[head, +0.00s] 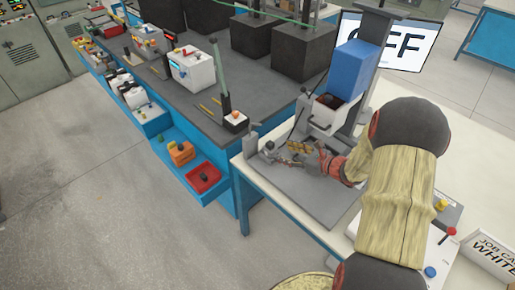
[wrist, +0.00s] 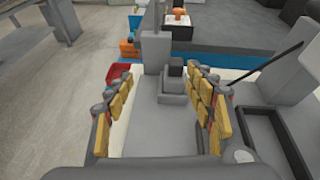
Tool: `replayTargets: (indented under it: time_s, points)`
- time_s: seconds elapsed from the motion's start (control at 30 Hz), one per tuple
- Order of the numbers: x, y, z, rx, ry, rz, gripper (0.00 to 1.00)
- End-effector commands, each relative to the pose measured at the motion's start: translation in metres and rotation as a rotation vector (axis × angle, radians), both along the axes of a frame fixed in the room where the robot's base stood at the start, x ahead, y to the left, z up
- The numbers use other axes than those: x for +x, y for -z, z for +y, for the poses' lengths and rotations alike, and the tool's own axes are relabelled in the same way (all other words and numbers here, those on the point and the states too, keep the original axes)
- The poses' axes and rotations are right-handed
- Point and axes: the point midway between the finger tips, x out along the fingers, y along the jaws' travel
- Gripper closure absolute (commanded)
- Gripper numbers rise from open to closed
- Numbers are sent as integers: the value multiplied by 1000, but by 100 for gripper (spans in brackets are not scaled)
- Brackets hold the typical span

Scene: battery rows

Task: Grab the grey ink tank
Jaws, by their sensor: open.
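A small grey block with a dark cap, which looks like the grey ink tank (wrist: 173,83), stands upright on a grey base in the wrist view. My gripper (wrist: 150,88) has its yellow-padded fingers spread, one on each side of the picture. The block shows between them, nearer the right finger, and I cannot tell whether they touch. In the head view my gripper (head: 293,153) is low over the grey plate (head: 313,192) at the bench's left end. The tank there is small and hard to make out beside the fingers.
A grey machine with a blue block (head: 353,70) on it stands just behind my gripper. A grey post (wrist: 152,40) rises beyond the tank. A dark bench (head: 215,118) with white and black boxes lies left, with a red bin (head: 203,178) on its lower shelf.

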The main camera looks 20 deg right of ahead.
Motion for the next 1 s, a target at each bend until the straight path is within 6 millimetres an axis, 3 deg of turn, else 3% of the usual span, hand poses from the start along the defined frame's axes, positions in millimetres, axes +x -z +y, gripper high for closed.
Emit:
replayTargets:
  time_s: [0.07, 0.17, 0.5, 0.83, 1.0]
  points:
    - [-1, 12, -16, 38, 60, 5, 45]
    - [3, 18, -23, 59, 91, 5, 45]
    - [49, 38, -5, 58, 89, 6, 45]
    - [67, 44, 0, 56, 89, 5, 45]
    - [88, 55, 4, 58, 89, 5, 45]
